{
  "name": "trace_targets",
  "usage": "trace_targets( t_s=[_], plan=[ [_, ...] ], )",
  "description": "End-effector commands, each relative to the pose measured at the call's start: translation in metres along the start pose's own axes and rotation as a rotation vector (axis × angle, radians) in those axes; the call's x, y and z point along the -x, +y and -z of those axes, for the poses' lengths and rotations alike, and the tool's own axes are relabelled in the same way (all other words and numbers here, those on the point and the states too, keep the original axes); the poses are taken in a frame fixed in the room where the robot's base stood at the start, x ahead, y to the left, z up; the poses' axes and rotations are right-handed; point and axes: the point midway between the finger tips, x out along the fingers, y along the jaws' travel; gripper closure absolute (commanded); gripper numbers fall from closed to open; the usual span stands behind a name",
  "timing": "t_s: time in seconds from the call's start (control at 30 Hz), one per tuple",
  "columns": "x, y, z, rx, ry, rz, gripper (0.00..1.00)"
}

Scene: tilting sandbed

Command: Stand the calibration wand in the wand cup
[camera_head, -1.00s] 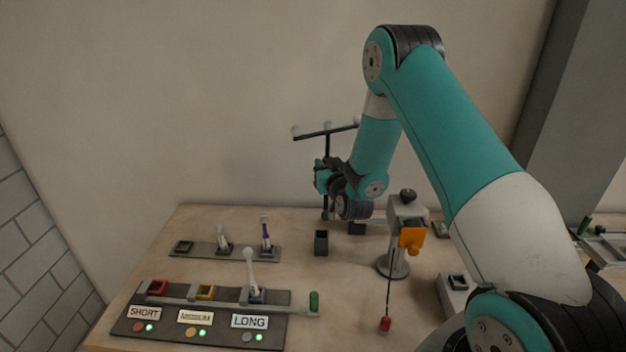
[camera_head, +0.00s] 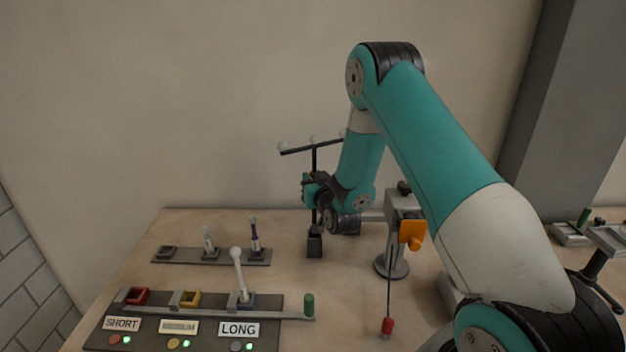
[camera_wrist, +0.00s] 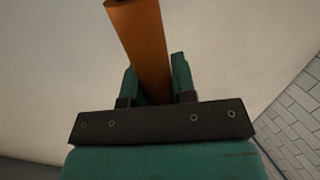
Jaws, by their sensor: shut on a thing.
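The calibration wand (camera_head: 314,163) is a dark upright rod with a crossbar on top carrying pale balls. My gripper (camera_head: 312,190) is shut on its shaft. In the wrist view, a brown-orange shaft (camera_wrist: 142,45) stands between my teal gripper fingers (camera_wrist: 155,85). The wand cup (camera_head: 314,246) is a small dark square holder on the table, directly below my gripper. The wand's lower end meets the cup's top in the picture. I cannot tell whether it is inside or just above. The wand looks upright.
A grey stand with an orange block (camera_head: 411,232) and a hanging red weight (camera_head: 387,326) is right of the cup. Bare table lies in front of the cup.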

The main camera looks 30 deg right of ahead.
Motion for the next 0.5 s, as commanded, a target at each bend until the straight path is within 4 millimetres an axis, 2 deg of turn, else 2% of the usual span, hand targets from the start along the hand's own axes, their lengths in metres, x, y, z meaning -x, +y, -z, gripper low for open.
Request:
trace_targets(
  t_s=[0.03, 0.5],
  plan=[
    [0.000, 0.000, -0.007, 0.000, 0.001, 0.000, 0.94],
    [0.000, 0.000, -0.041, -0.002, 0.002, 0.000, 0.94]
  ],
)
